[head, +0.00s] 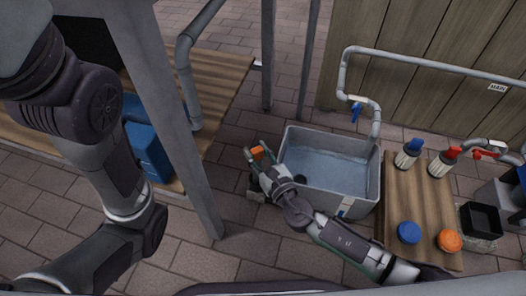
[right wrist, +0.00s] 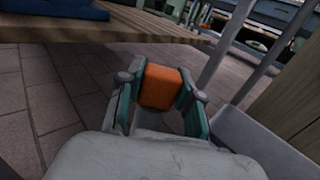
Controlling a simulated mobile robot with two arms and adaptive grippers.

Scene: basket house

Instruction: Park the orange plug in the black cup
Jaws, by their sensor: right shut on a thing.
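The orange plug (head: 257,152) is a small block held between the fingers of my right gripper (head: 255,155), left of the grey basin. In the right wrist view the plug (right wrist: 160,86) sits between the green finger pads of the gripper (right wrist: 161,92), clear of the ground. A dark, cup-like thing (head: 255,183) shows partly behind my right gripper, above a grey block; I cannot tell for sure that it is the black cup. My left arm shows at left, but its gripper does not.
A wooden board (head: 405,205) carries bottles and blue and orange lids. A square black container (head: 481,219) stands at right. A grey post (head: 185,150) and wooden bench (head: 225,85) are at left.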

